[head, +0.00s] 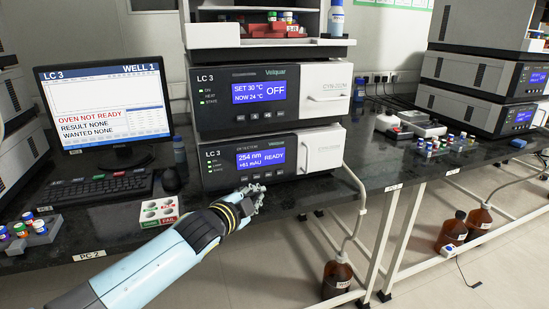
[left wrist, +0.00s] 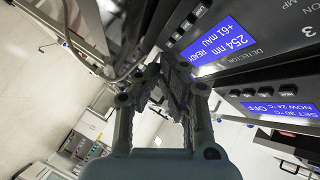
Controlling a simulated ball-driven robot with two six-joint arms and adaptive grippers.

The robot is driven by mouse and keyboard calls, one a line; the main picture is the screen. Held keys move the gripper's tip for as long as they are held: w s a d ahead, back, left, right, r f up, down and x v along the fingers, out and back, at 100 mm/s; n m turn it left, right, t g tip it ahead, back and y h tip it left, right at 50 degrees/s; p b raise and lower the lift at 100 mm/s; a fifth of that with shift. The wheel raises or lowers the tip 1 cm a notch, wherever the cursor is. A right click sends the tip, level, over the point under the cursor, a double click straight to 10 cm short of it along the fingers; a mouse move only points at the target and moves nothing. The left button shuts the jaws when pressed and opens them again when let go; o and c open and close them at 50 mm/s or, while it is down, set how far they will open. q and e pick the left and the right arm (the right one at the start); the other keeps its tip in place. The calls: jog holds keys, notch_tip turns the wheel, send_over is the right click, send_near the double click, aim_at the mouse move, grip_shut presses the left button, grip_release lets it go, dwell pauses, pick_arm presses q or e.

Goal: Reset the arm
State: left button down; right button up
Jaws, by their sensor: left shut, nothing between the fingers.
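My left gripper (head: 254,194) is in front of the lower edge of the detector module (head: 222,172) of the LC 3 stack in the head view. In the left wrist view the fingers of my left gripper (left wrist: 168,78) are closed together with nothing between them. The detector screen (left wrist: 211,40) is close by in that view and reads 254 nm, +61 mAU, READY. I cannot tell whether the fingertips touch the detector front. The oven module (head: 265,95) above reads SET 30 °C, NOW 24 °C, OFF. My right gripper is not in view.
A monitor (head: 105,108) at left reads OVEN NOT READY, with a keyboard (head: 95,189) and mouse (head: 172,179) before it. A vial rack (head: 446,147) stands at right. Brown bottles (head: 337,277) stand on the floor.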

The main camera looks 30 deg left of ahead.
pick_arm(q)
jog(key=s+f+n+g, duration=0.2)
jog(key=s+f+g, duration=0.1)
jog(key=s+f, duration=0.9)
jog(key=s+f+n+g, duration=0.1)
jog(key=s+f+g, duration=0.3)
jog(key=s+f, duration=0.75)
jog(key=s+d+f+n+g, duration=0.1)
jog(key=s+f, duration=0.4)
jog(key=s, duration=0.5)
jog(key=s+d+f+n+g, duration=0.1)
jog(key=s+f+n+g, duration=0.2)
jog(key=s+f, duration=0.3)
jog(key=s+d+f+n+g, duration=0.1)
jog(key=s+f+n+g, duration=0.2)
jog(key=s, duration=1.2)
notch_tip(320, 180, down, 3)
jog(key=shift+s+d+f+g+h, duration=0.1)
jog(key=shift+s+d+g+h, duration=0.1)
jog(key=shift+g+h, duration=0.1)
jog(key=shift+w, duration=0.1)
